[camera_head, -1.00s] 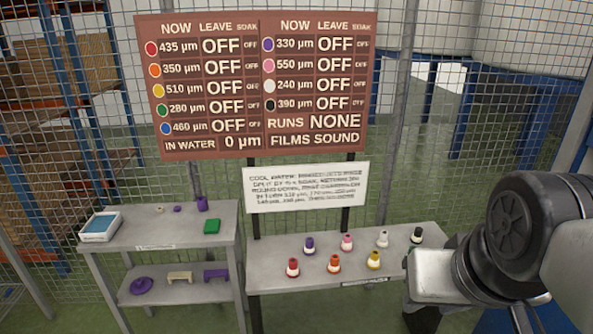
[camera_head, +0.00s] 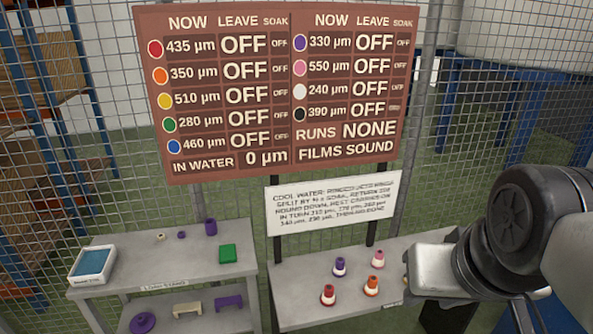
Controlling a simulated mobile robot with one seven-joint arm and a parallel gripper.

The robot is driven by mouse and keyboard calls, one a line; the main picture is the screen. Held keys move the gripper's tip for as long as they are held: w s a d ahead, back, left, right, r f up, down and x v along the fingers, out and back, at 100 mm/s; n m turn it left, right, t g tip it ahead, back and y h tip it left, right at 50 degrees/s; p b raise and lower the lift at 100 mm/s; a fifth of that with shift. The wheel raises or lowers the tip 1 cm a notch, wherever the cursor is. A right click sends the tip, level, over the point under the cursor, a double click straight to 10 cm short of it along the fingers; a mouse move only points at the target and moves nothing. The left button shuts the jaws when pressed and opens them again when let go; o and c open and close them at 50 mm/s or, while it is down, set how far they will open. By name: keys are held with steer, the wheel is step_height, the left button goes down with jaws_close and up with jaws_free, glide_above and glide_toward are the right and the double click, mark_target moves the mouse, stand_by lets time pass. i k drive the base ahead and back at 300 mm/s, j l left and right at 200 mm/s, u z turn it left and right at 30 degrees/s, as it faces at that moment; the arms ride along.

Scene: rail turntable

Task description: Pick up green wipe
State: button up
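The green wipe is most likely the small flat green block (camera_head: 228,253) on the top of the left grey table (camera_head: 140,268), near its right end. My gripper (camera_head: 528,318) shows only partly at the bottom right edge, below my arm. It is well to the right of the green block and apart from it. Its fingertips are cut off by the frame, so I cannot tell if it is open or holds anything.
A white tray with blue inside (camera_head: 92,264) and a purple cup (camera_head: 211,227) share the left table. Purple and cream items lie on its lower shelf. The right table (camera_head: 300,299) holds several coloured pegs. A brown sign board (camera_head: 280,90) and mesh fence stand behind.

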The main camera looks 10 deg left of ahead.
mark_target(227, 252)
steer(key=i+j, duration=0.1)
steer(key=j, duration=0.35)
steer(key=i+j, duration=0.15)
steer(key=j, duration=0.25)
steer(key=i+j, duration=0.1)
steer(key=j, duration=0.35)
steer(key=i+j, duration=0.15)
steer(key=j, duration=0.25)
steer(key=i+j, duration=0.1)
steer(key=j, duration=0.35)
steer(key=i+j, duration=0.15)
steer(key=j, duration=0.3)
steer(key=z, duration=0.05)
